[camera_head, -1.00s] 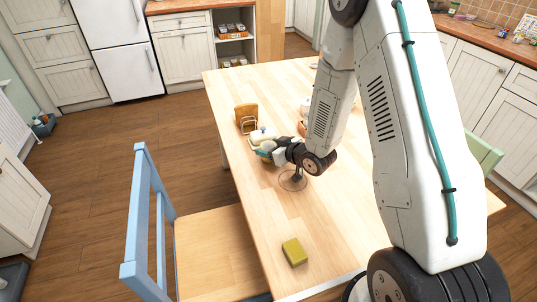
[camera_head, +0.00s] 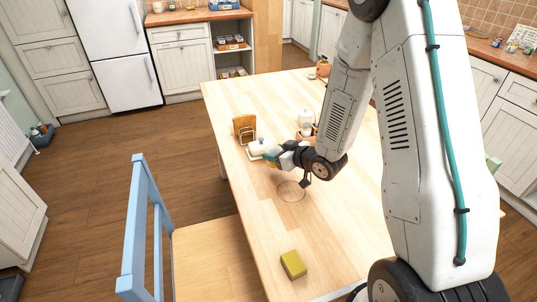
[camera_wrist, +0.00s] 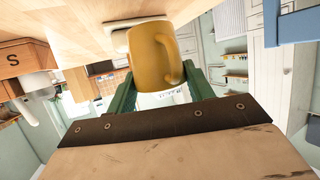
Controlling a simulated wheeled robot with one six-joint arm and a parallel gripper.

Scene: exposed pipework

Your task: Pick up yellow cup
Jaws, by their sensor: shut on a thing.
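A yellow cup (camera_wrist: 150,55) fills the upper middle of the wrist view, with its handle toward the right. My gripper (camera_wrist: 158,85) has its green fingers on either side of the cup and is shut on it. In the head view my gripper (camera_head: 272,156) is low over the wooden table, beside a white lidded dish. The cup is mostly hidden by the gripper there. I cannot tell from the frames whether the cup touches the table.
The white dish (camera_head: 260,147) and a toast rack with bread (camera_head: 244,126) stand just beyond my gripper. A white pot (camera_head: 305,118) stands to its right. A yellow-green sponge (camera_head: 293,264) lies at the near end of the table (camera_head: 262,215). A blue chair (camera_head: 140,225) stands at the left.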

